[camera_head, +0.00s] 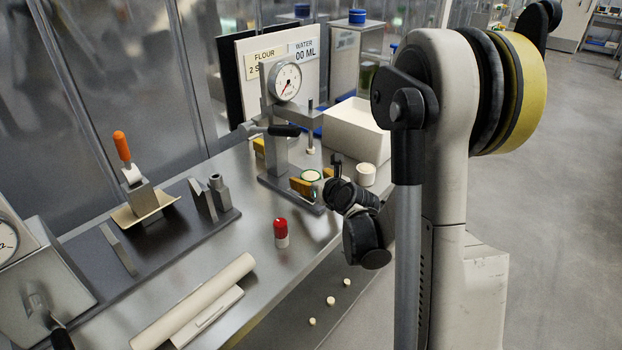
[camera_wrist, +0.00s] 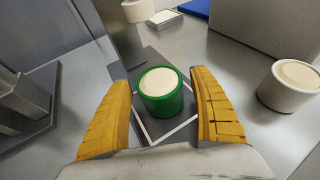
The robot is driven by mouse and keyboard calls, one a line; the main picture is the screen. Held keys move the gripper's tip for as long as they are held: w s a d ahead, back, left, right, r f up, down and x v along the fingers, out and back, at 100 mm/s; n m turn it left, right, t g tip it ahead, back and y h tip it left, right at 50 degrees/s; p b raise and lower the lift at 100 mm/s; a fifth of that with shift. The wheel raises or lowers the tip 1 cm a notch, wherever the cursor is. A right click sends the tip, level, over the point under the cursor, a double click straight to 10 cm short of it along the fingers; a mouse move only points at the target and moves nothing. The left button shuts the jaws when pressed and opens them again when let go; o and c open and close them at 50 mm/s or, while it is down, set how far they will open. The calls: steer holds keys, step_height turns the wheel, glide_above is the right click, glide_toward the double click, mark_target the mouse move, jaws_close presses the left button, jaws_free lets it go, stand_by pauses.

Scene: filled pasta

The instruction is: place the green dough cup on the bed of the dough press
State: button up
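The green dough cup (camera_wrist: 160,100), full of pale dough, stands upright on the dark bed (camera_wrist: 122,121) of the dough press, within or over a white square outline. In the head view the cup (camera_head: 311,176) shows as a green rim at the press (camera_head: 274,155) with the dial gauge. My gripper (camera_wrist: 162,108) is open, its yellow fingers on either side of the cup, with a narrow gap showing on each side. In the head view my gripper (camera_head: 315,182) is low at the press bed. The cup's underside is hidden.
A white cup of dough (camera_wrist: 290,85) stands to the right of the press. A white bin (camera_head: 355,130) is behind. A red-topped cylinder (camera_head: 281,231) and a rolling pin (camera_head: 195,300) lie nearer on the steel counter.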

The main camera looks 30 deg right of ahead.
steer(key=shift+s+r, duration=0.1)
steer(key=shift+r, duration=0.1)
steer(key=p+v, duration=0.4)
steer(key=v, duration=0.8)
steer(key=s+a+r+n+g+y, duration=0.1)
steer(key=s+a+r+n+g, duration=0.1)
steer(key=a+n, duration=0.55)
steer(key=s+a+r+n+g+y, duration=0.15)
steer(key=a+n, duration=0.25)
steer(key=n, duration=0.7)
steer(key=s+a+r+n+g, duration=0.1)
steer(key=s+a+n, duration=0.1)
steer(key=s+n, duration=0.4)
steer(key=s+a+r+n+g+h, duration=0.1)
steer(key=s+n, duration=0.5)
steer(key=n, duration=0.6)
steer(key=a+g, duration=0.1)
steer(key=a, duration=0.1)
steer(key=shift+s+a+n, duration=0.25)
steer(key=shift+n, duration=0.1)
